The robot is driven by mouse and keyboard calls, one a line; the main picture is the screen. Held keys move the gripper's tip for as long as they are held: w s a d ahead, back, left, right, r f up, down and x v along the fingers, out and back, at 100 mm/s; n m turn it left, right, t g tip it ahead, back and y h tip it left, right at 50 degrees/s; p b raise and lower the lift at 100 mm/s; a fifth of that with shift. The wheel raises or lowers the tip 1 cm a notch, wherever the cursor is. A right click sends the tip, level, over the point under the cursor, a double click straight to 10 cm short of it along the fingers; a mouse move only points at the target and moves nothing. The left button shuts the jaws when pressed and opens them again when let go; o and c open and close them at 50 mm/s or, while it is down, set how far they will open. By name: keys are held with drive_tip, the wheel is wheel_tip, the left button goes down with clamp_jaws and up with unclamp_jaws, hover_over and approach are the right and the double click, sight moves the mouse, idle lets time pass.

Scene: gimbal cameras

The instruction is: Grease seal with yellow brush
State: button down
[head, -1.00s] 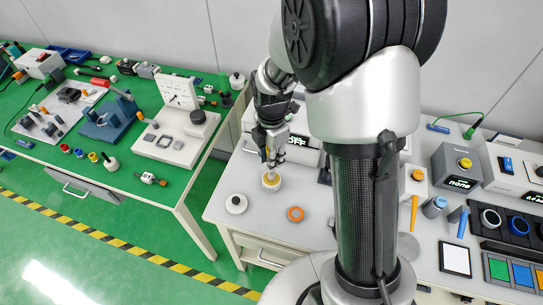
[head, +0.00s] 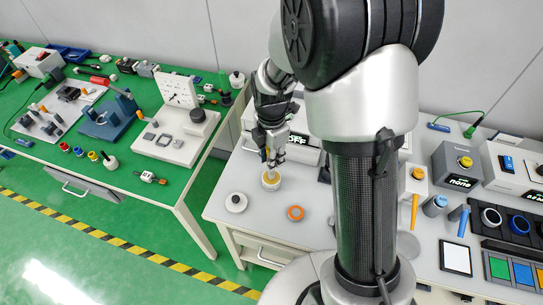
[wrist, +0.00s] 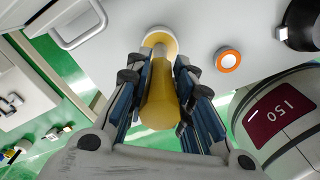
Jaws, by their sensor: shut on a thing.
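My gripper (head: 272,158) is over the white table, shut on the yellow brush (wrist: 158,102). Its yellow handle lies between the two fingers in the wrist view. The brush points down at a small round pot (head: 271,181) with yellowish contents, and its tip overlaps the pot's opening (wrist: 158,38) in the wrist view. I cannot tell how deep the tip sits. An orange ring, seemingly the seal (head: 295,213), lies flat on the table to the right of the pot; it also shows in the wrist view (wrist: 228,60), apart from the gripper.
A device with a display (head: 305,150) stands behind. My arm hides the table's middle. Further right are a yellow-orange stick (head: 414,212), a blue stick (head: 463,221) and a tablet (head: 455,259).

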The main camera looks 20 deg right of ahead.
idle(0.6)
drive_tip(key=shift+r+p, duration=2.9)
drive_tip(key=shift+r, duration=0.65)
drive_tip(key=shift+f, duration=0.1)
